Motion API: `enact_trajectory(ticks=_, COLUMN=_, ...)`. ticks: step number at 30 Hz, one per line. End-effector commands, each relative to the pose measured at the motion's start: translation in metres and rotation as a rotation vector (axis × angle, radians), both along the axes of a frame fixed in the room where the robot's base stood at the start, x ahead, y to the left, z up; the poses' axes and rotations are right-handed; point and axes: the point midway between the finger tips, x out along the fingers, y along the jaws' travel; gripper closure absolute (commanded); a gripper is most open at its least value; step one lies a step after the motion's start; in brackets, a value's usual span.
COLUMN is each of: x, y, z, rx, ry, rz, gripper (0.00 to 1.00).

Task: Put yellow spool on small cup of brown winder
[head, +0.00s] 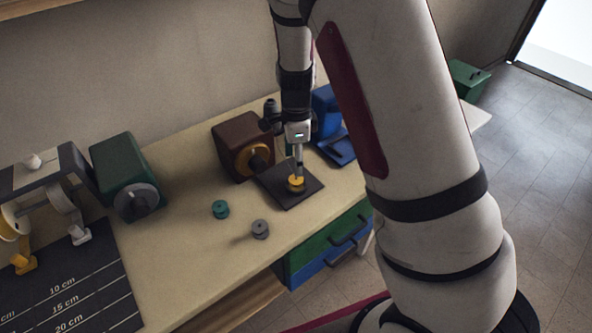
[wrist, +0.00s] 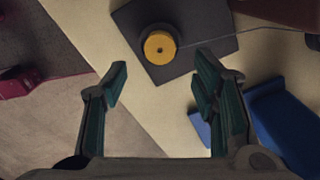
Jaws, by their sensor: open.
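The yellow spool (head: 296,184) stands on the dark flat plate (head: 287,199) in front of the brown winder (head: 234,138). In the wrist view the spool (wrist: 160,47) shows a round yellow top with a small center hole and a dark round shape along its edge. I cannot tell whether that dark shape is the small cup. The winder has a yellow-orange ring on its front. My gripper (head: 299,168) points down close over the spool. In the wrist view its fingers (wrist: 161,63) are open, apart, with the spool ahead between their tips.
A teal spool (head: 220,209) and a grey spool (head: 260,229) stand on the table to the left. A green winder (head: 120,166) is farther left, and a blue winder (head: 327,107) is right of the brown one. A ruled dark mat (head: 73,285) covers the near left.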

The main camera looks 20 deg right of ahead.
Motion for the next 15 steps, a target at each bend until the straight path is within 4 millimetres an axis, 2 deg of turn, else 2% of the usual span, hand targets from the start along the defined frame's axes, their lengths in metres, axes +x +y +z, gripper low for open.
enact_trajectory(ticks=3, x=0.001, y=0.001, z=0.024, rx=0.0, ry=-0.005, rz=0.002, gripper=0.46)
enact_trajectory(ticks=13, x=-0.002, y=0.001, z=0.057, rx=0.008, ry=-0.007, rz=0.022, gripper=0.46)
enact_trajectory(ticks=15, x=-0.007, y=0.002, z=0.069, rx=0.024, ry=-0.018, rz=0.066, gripper=0.46)
